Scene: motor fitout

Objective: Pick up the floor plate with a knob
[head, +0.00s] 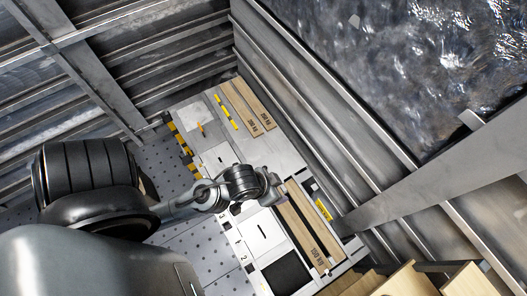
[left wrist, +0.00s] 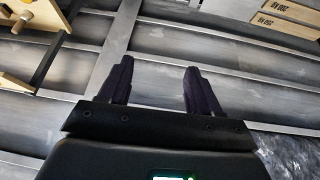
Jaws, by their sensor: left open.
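My left gripper (head: 274,190) is over the floor panels in the head view, near the long wooden planks. In the left wrist view the left gripper (left wrist: 157,82) shows two dark fingers spread apart with nothing between them. Pale floor plates lie below: a white one (head: 261,232) just below the gripper in the picture, and a grey one (head: 199,122) farther up with a small orange piece (head: 201,128) on it. I cannot tell for sure which plate has a knob. My arm hides part of the floor. My right gripper is not in view.
Planks marked with kg weights lie at the back (head: 246,106) and beside the gripper (head: 309,228). A dark square (head: 287,273) is in the floor at the front. Ribbed metal walls (head: 330,110) rise on the right. Perforated grey floor (head: 165,172) is bare on the left.

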